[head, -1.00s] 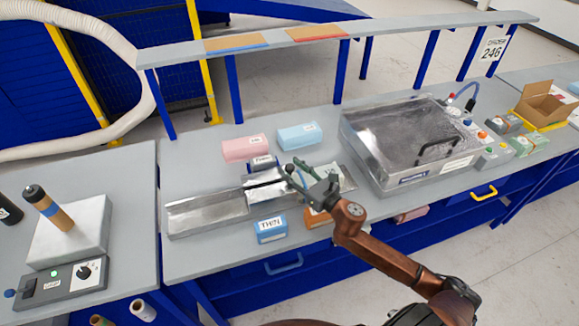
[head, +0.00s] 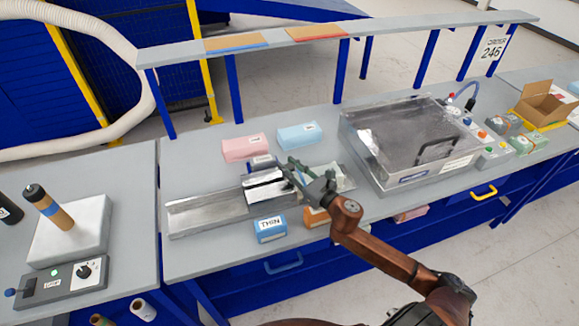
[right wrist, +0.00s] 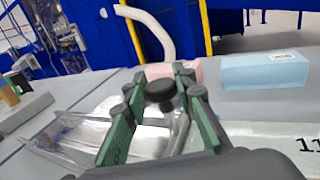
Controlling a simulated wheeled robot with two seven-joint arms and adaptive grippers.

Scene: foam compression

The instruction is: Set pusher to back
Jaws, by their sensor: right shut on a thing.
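The metal trough (head: 205,212) lies along the front middle of the bench in the head view. A shiny upright plate (head: 264,184), which looks like the pusher, stands across its middle. My right gripper (head: 294,170) is over the trough, just right of that plate. In the right wrist view its green fingers (right wrist: 157,100) are closed around a black round knob (right wrist: 160,89) on a metal stem, which looks like the pusher's handle. The trough (right wrist: 75,135) shows below left there. The gripper and arm hide part of the trough's right end. My left gripper is not seen.
Pink (head: 245,148) and blue (head: 298,135) foam blocks lie behind the trough. A blue THIN box (head: 270,229) and an orange box (head: 316,217) stand in front. A large metal case with a clear lid (head: 410,140) is close on the right. The bench left of the trough's back is clear.

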